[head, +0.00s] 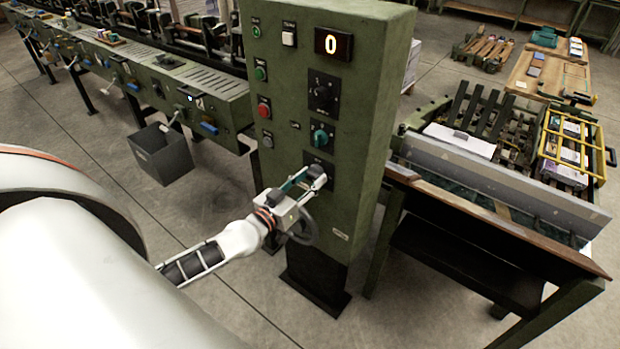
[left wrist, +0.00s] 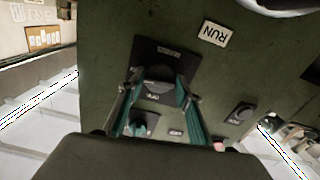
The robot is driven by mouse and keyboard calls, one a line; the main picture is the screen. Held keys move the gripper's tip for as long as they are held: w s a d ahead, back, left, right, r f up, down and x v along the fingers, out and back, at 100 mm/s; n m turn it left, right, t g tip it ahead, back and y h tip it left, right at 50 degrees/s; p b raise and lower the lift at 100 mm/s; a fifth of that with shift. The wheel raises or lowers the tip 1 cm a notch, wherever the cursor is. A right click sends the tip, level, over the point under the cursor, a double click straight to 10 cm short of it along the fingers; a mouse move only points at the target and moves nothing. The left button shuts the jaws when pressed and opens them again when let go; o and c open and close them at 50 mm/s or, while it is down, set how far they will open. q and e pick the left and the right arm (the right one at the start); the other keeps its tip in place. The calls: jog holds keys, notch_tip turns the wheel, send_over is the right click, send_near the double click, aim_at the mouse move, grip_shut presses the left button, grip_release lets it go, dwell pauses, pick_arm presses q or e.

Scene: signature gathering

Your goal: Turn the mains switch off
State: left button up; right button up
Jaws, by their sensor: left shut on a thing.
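The mains switch is a dark rotary knob on a black square plate low on the green control cabinet's front; in the head view the plate (head: 317,160) is partly covered by my gripper. In the left wrist view the knob (left wrist: 160,73) sits between the fingers, its lower side partly hidden. My left gripper (head: 307,178) has its teal-padded fingers closed around the knob, one on each side; the fingers also show in the left wrist view (left wrist: 161,92). Small labels on the plate are too blurred to read surely. My right gripper is in neither view.
Above the switch the cabinet (head: 372,90) carries a teal knob (head: 321,136), a black dial (head: 323,93), push buttons and a display (head: 333,44) reading 0. A wooden-edged table (head: 480,225) stands close at right.

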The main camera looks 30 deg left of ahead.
pick_arm(q)
jog(key=shift+r+n+p, duration=0.1)
jog(key=shift+n+p, duration=0.2)
jog(key=shift+n, duration=1)
jog(key=n+p, duration=0.1)
jog(key=n, duration=0.1)
jog(key=shift+d+n, duration=0.1)
jog(key=shift+n, duration=0.2)
jog(key=shift+n+p, duration=0.35)
jog(key=shift+n, duration=0.55)
jog(key=n, duration=0.4)
jog(key=shift+n, duration=0.3)
jog(key=n, duration=0.4)
jog(key=shift+n, duration=0.5)
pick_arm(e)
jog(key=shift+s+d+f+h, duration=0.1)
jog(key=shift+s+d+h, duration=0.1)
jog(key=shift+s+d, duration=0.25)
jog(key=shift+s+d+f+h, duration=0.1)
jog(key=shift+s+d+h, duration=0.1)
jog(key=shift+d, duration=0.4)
pick_arm(q)
jog(key=shift+n, duration=0.3)
